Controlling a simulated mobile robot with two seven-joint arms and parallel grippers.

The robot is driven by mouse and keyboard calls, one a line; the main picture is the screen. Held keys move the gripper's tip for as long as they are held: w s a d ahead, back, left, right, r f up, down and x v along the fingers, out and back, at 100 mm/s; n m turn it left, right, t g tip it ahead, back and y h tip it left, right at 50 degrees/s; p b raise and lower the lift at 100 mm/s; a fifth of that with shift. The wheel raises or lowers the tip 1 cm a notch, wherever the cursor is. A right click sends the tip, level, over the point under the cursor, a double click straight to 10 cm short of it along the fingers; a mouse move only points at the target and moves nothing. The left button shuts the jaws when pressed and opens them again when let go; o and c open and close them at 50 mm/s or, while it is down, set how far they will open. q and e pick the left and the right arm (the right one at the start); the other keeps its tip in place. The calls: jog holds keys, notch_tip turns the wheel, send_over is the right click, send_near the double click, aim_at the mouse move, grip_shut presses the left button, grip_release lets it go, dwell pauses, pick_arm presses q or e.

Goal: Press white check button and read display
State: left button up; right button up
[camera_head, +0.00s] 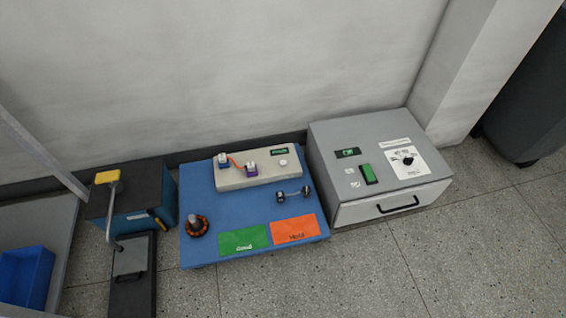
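The white check button (283,163) is a small round white knob on the right part of a beige tester box (262,181). The tester sits at the back of a blue work board. A small dark display (279,152) with faint green marks is just behind the button; its reading is too small to make out. Two purple-and-white clamps (251,169) stand on the tester, with an orange-red piece (236,161) between them. Neither of my grippers is in view, and nothing touches the button.
The blue board (222,205) also holds a green area (243,239), an orange area (295,229), a copper-coloured ring part (195,225) and a small metal shaft part (293,194). A grey cabinet (420,190) stands right, a lever press (130,258) left, a blue bin (38,262) far left. Front-right floor is clear.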

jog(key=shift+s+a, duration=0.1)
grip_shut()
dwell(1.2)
